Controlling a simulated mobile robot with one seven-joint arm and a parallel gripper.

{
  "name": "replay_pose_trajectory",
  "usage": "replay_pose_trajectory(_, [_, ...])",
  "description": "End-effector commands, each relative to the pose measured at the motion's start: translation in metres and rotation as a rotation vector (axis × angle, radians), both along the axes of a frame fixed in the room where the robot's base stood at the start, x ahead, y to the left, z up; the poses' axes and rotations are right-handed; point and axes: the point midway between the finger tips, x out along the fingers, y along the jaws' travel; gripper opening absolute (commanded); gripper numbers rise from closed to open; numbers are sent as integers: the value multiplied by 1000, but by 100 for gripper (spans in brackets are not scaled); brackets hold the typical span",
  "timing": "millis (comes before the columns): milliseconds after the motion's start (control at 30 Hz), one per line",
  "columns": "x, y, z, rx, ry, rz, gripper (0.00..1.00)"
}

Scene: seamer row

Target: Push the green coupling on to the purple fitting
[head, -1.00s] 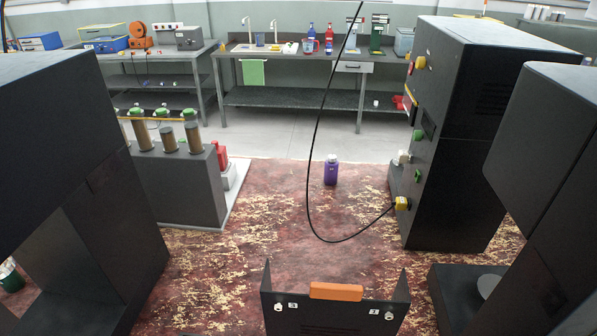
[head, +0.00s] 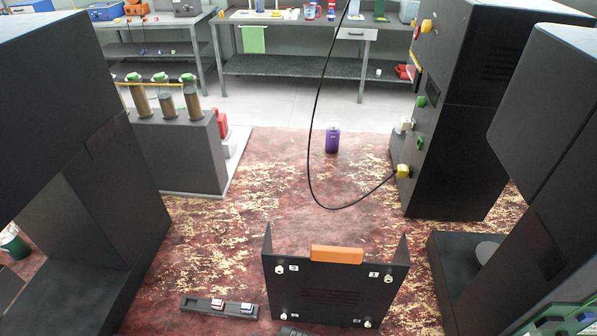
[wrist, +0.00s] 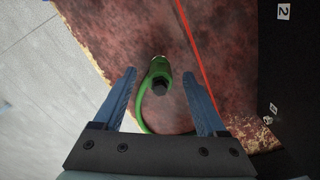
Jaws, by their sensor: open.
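In the wrist view the green coupling (wrist: 158,70) has a dark end and a green hose curving away from it. It lies in line with the gap between my gripper's (wrist: 159,76) two blue fingers. The fingers are apart and nothing is clamped between them. I cannot tell how far beyond the fingertips the coupling is. My gripper does not show in the head view.
A black cabinet (head: 465,140) stands at right, with a black cable looping from its yellow connector (head: 403,172). A black panel with an orange handle (head: 337,254) is in front. Dark machines flank both sides.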

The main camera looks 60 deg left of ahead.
Motion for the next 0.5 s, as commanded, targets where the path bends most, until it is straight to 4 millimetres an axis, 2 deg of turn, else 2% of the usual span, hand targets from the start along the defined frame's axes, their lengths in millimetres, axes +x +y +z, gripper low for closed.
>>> replay_pose_trajectory(100, [0, 1, -18, -2, 1, -1, 74])
replay_pose_trajectory(200, [0, 1, -25, 0, 0, 0, 74])
replay_pose_trajectory(500, [0, 1, -27, 1, -1, -1, 74])
